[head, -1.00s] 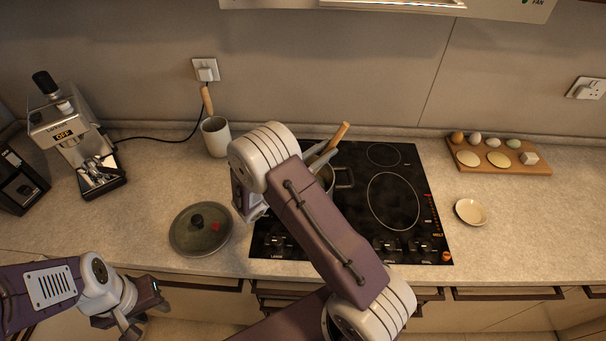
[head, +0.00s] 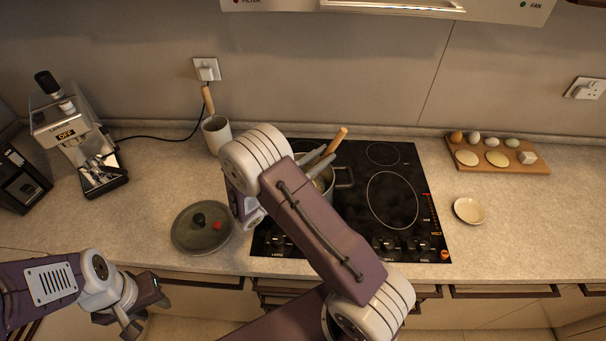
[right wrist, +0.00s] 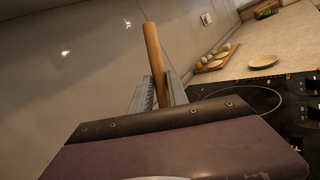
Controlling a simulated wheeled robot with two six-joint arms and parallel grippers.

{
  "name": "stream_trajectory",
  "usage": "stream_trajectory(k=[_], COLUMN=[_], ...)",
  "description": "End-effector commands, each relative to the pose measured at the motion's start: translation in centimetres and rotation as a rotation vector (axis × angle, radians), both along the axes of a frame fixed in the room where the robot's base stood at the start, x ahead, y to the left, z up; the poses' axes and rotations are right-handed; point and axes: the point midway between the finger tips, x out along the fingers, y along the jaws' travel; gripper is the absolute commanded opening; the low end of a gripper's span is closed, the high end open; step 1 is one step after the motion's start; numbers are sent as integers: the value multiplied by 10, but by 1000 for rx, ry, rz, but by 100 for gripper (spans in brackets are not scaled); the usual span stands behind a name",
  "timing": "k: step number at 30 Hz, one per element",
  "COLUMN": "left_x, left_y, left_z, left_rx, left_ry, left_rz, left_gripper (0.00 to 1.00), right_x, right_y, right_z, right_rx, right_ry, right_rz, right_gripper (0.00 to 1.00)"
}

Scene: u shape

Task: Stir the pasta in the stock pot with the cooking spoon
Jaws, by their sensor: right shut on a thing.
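The cooking spoon's wooden handle (head: 338,139) sticks up and to the right from my right gripper (head: 318,160), whose fingers are shut on it. The right wrist view also shows the handle (right wrist: 154,58) upright between the fingers (right wrist: 160,90). The spoon's lower end is hidden. The stock pot (head: 328,179) stands on the hob just below the gripper, mostly covered by my right arm. The pasta inside cannot be made out clearly. My left gripper (head: 146,309) is open and empty in front of the counter edge, at lower left.
A black hob (head: 408,232) lies under the pot. A dark lid (head: 203,236) rests on the counter to its left. A white utensil holder (head: 217,138), a coffee machine (head: 85,150), a small plate (head: 469,211) and a board with eggs (head: 540,169) stand around. The right counter front is clear.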

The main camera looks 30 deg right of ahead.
Motion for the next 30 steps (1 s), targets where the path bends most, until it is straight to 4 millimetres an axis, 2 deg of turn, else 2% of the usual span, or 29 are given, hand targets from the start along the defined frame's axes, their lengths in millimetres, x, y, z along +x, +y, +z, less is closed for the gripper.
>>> stream_trajectory(k=[14,30], left_x=[0,0], left_y=[0,0], left_z=[2,48], left_rx=[0,0], left_ry=[0,0], left_rz=[0,0], left_gripper=[36,36], right_x=[1,-9], right_y=[3,-14], right_z=[2,53], right_rx=[0,-1], right_ry=[0,0], right_rz=[0,-1], right_gripper=[0,0])
